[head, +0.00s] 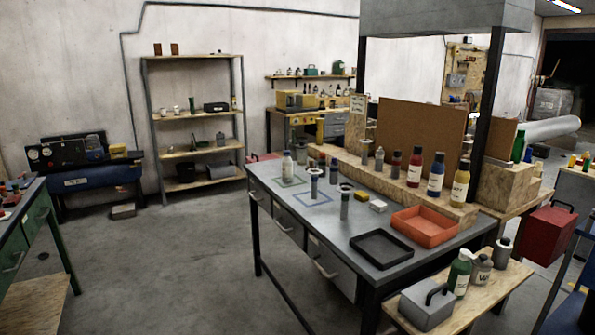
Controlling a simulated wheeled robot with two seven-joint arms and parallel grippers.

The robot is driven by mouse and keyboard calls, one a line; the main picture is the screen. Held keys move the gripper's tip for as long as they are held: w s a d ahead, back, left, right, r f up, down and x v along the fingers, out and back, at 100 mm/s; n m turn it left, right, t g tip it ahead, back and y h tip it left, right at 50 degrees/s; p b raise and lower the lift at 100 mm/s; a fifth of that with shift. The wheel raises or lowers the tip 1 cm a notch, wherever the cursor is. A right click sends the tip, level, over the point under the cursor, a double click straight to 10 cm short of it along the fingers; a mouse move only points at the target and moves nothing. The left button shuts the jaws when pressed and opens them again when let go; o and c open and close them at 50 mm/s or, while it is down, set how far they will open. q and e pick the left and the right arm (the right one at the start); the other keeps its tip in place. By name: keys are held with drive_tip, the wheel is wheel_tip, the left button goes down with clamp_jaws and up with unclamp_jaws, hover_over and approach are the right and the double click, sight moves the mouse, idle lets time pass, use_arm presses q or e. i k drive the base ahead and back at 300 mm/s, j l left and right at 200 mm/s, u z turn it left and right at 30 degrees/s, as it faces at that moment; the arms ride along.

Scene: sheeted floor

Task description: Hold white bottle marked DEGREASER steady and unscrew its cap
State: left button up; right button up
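A white bottle (287,164) with a dark blue cap (287,153) stands upright at the far left end of the grey workbench (330,222). It stands at a green square outline (291,182) on the bench top. A label shows on its front, but the writing is too small to read. The cap sits on the bottle's neck. Neither of my grippers is in view, and nothing of mine touches the bottle.
A black tray (381,250) and an orange tray (425,227) lie at the near end. Several bottles line a wooden ledge (390,181) behind. Open floor (180,265) lies left of the bench.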

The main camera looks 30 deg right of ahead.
sight(288, 162)
drive_tip(key=i+z, duration=0.2)
drive_tip(key=z, duration=0.3)
drive_tip(key=i+z, duration=0.15)
drive_tip(key=z, duration=0.3)
drive_tip(key=i+j+z, duration=0.35)
drive_tip(key=i+j, duration=0.3)
drive_tip(key=i+j+z, duration=0.2)
drive_tip(key=j, duration=0.25)
drive_tip(key=i+j+z, duration=0.2)
drive_tip(key=j, duration=0.25)
drive_tip(key=i, duration=0.1)
